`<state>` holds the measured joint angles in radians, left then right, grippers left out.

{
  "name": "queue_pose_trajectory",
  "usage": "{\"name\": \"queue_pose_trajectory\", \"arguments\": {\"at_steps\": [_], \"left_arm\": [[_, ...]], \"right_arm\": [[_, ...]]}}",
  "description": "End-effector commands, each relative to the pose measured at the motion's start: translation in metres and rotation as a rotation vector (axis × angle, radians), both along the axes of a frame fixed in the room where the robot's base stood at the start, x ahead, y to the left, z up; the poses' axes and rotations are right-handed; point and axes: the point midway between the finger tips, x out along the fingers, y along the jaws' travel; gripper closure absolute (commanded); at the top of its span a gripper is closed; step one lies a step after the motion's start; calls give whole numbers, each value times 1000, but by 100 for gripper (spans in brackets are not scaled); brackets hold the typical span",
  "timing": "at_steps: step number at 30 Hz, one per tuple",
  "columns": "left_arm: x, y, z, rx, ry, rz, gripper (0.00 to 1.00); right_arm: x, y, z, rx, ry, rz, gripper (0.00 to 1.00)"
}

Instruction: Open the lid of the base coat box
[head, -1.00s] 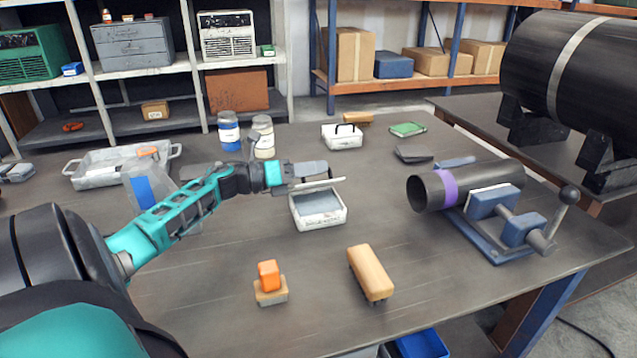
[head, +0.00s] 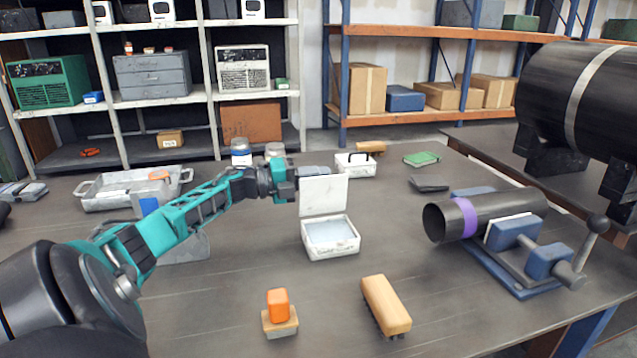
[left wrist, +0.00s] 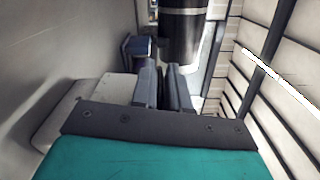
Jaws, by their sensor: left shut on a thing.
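The base coat box is a small white open box (head: 330,240) in the middle of the table, with a pale interior. Its white lid (head: 323,196) stands about upright at the back edge, its inner face toward me. My left gripper (head: 314,171) comes in from the left at the lid's top edge and is shut on the lid. The fingers hide part of that edge. In the left wrist view the fingers (left wrist: 164,88) are close together, and what lies between them is hard to make out. My right gripper is not in view.
A white case with a dark handle (head: 355,164) and two jars (head: 241,152) stand behind. A metal tray (head: 130,203) is at left. A brush (head: 385,303) and an orange-topped block (head: 279,314) lie in front. A clamped pipe (head: 485,213) is at right.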

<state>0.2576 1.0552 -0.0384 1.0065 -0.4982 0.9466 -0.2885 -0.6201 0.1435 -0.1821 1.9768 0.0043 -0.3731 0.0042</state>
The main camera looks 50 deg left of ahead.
Motion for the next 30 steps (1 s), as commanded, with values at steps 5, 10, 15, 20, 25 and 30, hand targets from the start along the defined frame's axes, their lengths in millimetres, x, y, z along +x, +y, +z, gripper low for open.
{"name": "queue_pose_trajectory", "arguments": {"at_steps": [5,10,15,20,25,30], "left_arm": [[1,2,-4,5,2,0,100],[1,3,-5,7,3,0,100],[1,3,-6,8,4,0,100],[1,3,-6,8,5,0,100],[1,2,-7,7,5,0,75],[1,2,-5,6,4,-1,64]], "right_arm": [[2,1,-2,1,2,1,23],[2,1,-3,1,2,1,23],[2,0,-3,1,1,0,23],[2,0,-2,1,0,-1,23],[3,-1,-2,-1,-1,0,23],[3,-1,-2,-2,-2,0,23]]}}
